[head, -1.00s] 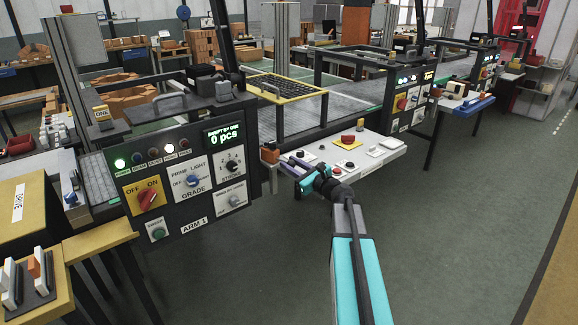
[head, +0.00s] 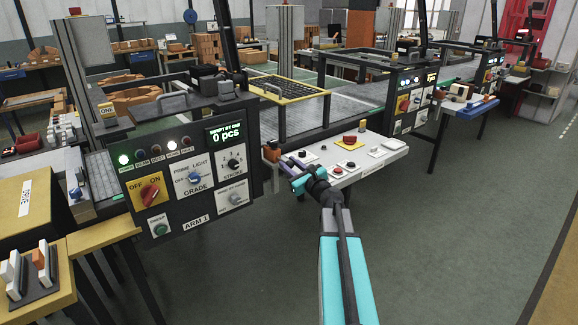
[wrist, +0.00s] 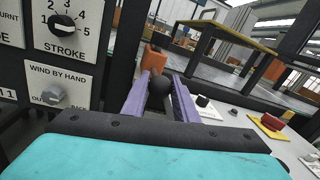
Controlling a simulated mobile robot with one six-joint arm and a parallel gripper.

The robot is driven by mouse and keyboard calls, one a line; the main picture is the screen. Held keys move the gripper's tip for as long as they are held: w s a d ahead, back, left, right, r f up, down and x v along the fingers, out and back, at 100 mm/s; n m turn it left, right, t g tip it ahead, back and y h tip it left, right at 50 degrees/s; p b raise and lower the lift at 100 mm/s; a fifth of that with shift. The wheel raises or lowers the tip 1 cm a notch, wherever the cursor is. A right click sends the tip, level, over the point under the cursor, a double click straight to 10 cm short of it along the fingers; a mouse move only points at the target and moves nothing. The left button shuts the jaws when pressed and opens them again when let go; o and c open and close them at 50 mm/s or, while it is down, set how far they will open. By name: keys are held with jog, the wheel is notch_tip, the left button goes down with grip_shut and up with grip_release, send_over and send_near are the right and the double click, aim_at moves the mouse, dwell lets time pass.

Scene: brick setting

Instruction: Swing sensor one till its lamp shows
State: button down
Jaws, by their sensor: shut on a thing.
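My gripper (head: 286,163) has its two purple fingers around a black ball knob (wrist: 160,92) at the left end of a white control desk. The fingers touch the ball on both sides in the wrist view. An orange block (wrist: 152,58) with a dark top stands just beyond the fingertips; it also shows in the head view (head: 271,152). Whether it is sensor one, or joined to the ball, I cannot tell.
The white desk (head: 372,158) carries a red button on yellow (head: 350,141) and smaller controls. The panel's STROKE dial (wrist: 62,25) and WIND BY HAND knob (wrist: 52,95) lie close left of my gripper. Green floor is open to the right.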

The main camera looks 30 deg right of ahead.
jog(key=c, duration=1.4)
grip_release()
jog(key=shift+w+a, duration=0.1)
jog(key=shift+a, duration=0.1)
jog(key=shift+c, duration=0.2)
jog(key=shift+d, duration=0.15)
jog(key=shift+s, duration=0.2)
jog(key=s+p, duration=0.1)
jog(key=s, duration=1)
jog(key=shift+p, duration=0.35)
jog(key=shift+s+r+p, duration=0.1)
jog(key=shift+s+p, duration=0.15)
jog(key=shift+p, duration=0.9)
jog(key=s+p, duration=0.1)
jog(key=p, duration=0.5)
jog(key=shift+s+p, duration=0.25)
jog(key=shift+p, duration=0.05)
